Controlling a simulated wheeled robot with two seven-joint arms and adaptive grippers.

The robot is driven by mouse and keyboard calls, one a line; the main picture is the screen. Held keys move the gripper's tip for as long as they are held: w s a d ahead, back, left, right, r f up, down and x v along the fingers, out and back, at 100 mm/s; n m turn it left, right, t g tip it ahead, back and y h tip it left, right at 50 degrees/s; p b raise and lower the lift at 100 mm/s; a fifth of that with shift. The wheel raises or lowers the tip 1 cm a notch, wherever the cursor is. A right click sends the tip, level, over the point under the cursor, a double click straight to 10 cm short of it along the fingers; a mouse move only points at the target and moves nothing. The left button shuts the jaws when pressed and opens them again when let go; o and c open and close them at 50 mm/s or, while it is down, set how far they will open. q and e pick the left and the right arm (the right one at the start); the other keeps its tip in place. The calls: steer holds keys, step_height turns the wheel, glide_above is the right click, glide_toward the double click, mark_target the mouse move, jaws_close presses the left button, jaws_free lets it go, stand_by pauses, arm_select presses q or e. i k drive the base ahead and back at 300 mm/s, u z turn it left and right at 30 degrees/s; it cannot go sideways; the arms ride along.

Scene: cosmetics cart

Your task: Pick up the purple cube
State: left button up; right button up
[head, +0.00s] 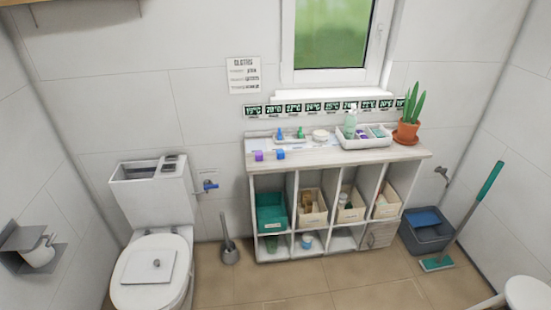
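The purple cube (259,155) sits on the left front part of the top of a light wooden shelf unit (375,156). A blue cube (281,154) stands just to its right, with a small gap between them. Neither of my grippers shows in the head view.
Small bottles (280,136) and a white bowl (320,135) stand behind the cubes. A white tray (366,143) of toiletries and a potted plant (407,130) are to the right. A toilet (152,265) is at left; a bucket (426,238) and mop (466,220) are at right.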

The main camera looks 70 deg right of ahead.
mark_target(259, 155)
steer(key=z, duration=1.5)
